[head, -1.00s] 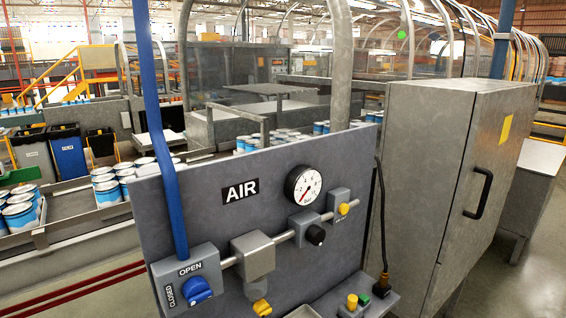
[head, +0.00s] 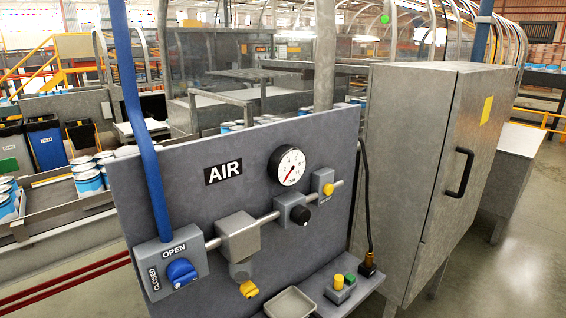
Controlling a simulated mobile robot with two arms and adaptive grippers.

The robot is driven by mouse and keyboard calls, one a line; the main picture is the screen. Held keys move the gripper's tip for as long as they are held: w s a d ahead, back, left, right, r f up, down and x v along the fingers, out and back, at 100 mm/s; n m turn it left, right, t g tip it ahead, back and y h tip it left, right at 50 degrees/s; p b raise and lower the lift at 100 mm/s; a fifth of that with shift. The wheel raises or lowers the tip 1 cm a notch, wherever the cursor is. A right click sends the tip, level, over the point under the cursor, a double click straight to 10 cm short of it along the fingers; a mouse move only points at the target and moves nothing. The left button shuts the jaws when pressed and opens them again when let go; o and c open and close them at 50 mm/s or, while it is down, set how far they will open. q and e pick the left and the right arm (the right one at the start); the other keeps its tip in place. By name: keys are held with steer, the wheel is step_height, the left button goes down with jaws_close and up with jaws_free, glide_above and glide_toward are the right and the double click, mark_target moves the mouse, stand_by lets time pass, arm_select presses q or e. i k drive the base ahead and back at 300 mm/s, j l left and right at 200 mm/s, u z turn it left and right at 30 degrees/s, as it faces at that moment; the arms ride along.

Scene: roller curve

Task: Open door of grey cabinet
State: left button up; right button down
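The grey cabinet (head: 405,150) stands on legs at the right of the head view. Its door (head: 470,170) faces right and looks shut. The door carries a black bar handle (head: 461,172) and a yellow label (head: 487,110). Neither of my grippers is in view, and nothing touches the handle.
A grey AIR panel (head: 225,195) with a gauge (head: 287,166), a blue valve knob (head: 181,272) and a blue pipe (head: 145,130) stands left of the cabinet. Open floor (head: 515,260) lies right of the cabinet.

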mark_target(481, 101)
steer(key=z, duration=1.25)
steer(key=i+l+u, duration=0.1)
steer(key=l, duration=0.3)
steer(key=i+l+u, duration=0.1)
steer(key=i+l, duration=0.15)
steer(key=l, duration=0.15)
